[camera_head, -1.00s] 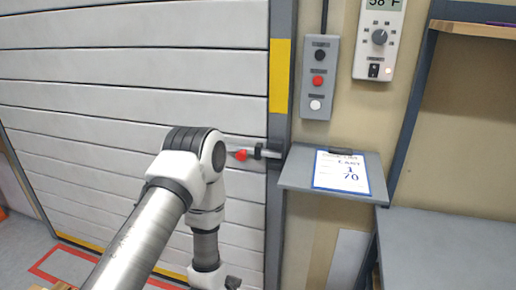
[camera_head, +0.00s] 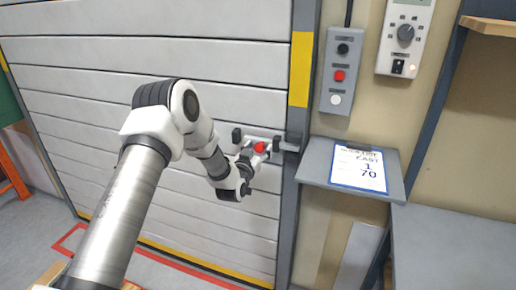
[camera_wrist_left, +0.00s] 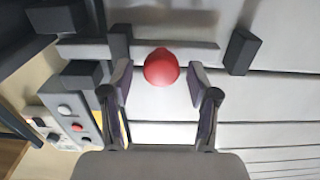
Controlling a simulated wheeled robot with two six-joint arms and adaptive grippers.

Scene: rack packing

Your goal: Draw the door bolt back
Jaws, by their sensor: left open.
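The door bolt (camera_head: 275,145) is a grey metal bar with a red knob (camera_head: 260,147), held in dark brackets on the white slatted door (camera_head: 150,60). Its right end reaches the grey door post. My left gripper (camera_head: 252,158) is at the knob, coming from the lower left. In the left wrist view the red knob (camera_wrist_left: 161,67) sits between the two fingertips of the open gripper (camera_wrist_left: 160,82). The bolt bar (camera_wrist_left: 190,52) runs behind it, between dark brackets. I cannot tell whether either finger touches the knob. My right gripper is not in view.
A grey button box (camera_head: 340,72) and a thermostat panel (camera_head: 404,38) hang on the wall right of the post. A small shelf (camera_head: 316,172) with a clipboard (camera_head: 359,167) juts out below them. A grey bench (camera_head: 450,240) stands at lower right.

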